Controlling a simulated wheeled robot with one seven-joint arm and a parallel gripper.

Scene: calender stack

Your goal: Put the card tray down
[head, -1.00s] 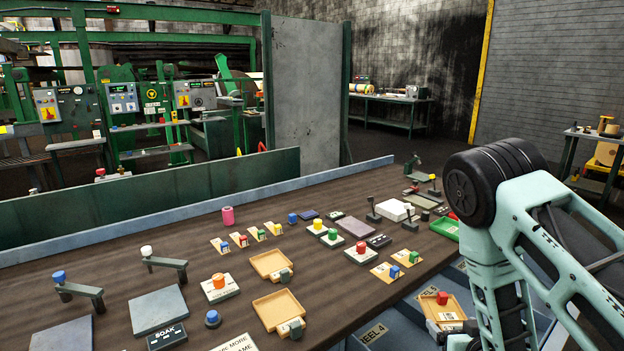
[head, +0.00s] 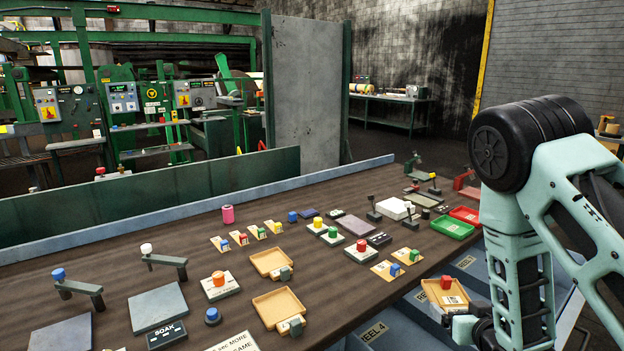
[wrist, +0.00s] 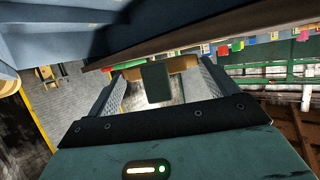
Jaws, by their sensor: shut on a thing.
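The card tray (head: 433,301) is a shallow orange tray holding a red block (head: 446,282) and a pale card (head: 454,300). It is in the head view at the lower right, in the air just off the front edge of the table. My gripper (head: 466,326) is at its near end, partly hidden by my arm. In the wrist view my gripper (wrist: 158,88) is shut on the tray's dark grip block (wrist: 156,80), with part of the tan tray (wrist: 182,63) beyond it.
Two similar orange trays (head: 257,257) (head: 264,314) rest on the brown table (head: 340,290). Cards with coloured blocks (head: 398,266), a green tray (head: 447,231) and a red tray (head: 463,211) stand near the right end. Small bare patches lie between the front trays and cards.

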